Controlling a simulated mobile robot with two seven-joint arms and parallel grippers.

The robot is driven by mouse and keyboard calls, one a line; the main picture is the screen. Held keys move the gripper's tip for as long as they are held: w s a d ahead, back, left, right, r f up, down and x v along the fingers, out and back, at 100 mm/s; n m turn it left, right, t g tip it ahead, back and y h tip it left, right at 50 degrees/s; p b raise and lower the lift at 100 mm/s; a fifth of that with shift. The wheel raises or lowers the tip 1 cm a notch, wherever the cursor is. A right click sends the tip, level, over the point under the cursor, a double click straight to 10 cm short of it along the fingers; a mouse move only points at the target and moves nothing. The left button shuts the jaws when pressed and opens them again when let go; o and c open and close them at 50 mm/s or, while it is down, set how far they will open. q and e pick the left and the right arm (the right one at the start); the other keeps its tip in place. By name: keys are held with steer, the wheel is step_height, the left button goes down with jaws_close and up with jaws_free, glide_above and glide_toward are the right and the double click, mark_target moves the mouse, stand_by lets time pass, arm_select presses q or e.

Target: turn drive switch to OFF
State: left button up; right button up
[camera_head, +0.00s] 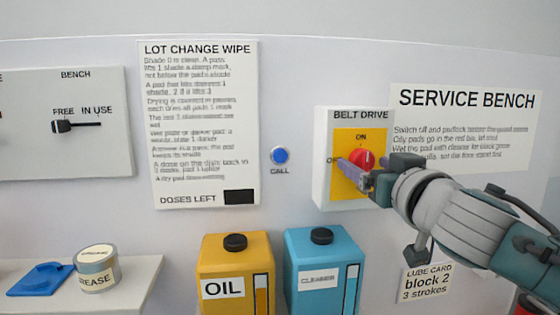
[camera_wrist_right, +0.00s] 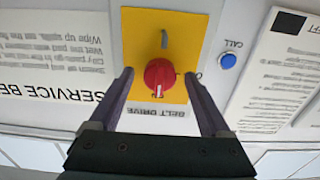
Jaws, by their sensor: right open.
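The drive switch is a red round knob (camera_head: 362,158) on the yellow plate (camera_head: 345,188) of the white BELT DRIVE box. ON is printed above it, and a partly hidden OFF label is at its left. In the right wrist view, which is upside down, the knob (camera_wrist_right: 159,76) shows a white mark pointing to the ON side. My right gripper (camera_head: 357,172) is in front of the plate, partly covering it. Its jaws (camera_wrist_right: 158,73) are open, with one finger on each side of the knob and visible gaps. My left gripper is out of view.
A blue CALL button (camera_head: 280,155) is left of the box. Below stand a yellow OIL can (camera_head: 235,262) and a blue CLEANER can (camera_head: 321,248). A grease tin (camera_head: 97,268) and blue cloth-like item (camera_head: 40,279) are on a shelf at left.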

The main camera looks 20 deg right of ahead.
jaws_close()
stand_by(0.7)
